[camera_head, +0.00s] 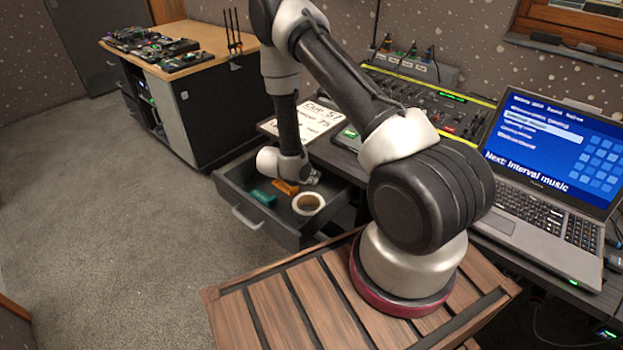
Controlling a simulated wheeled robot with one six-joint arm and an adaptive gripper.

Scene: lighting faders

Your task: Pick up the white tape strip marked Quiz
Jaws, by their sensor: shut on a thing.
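My gripper (313,178) is low over the right part of the open drawer (238,208), near its back edge by the desk. It is small in view and partly hidden by my wrist. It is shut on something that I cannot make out. No white tape strip with readable Quiz lettering shows; it may be hidden at the gripper. A white tape roll (308,203) lies in the drawer just in front of the gripper. An orange item (285,187) and a teal item (263,197) lie to its left.
A handwritten cue sheet (314,122) lies on the desk behind the drawer. A lighting console (430,108) and an open laptop (545,150) stand to the right. A wooden-topped cabinet (200,60) is at the back left. Carpet at left is clear.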

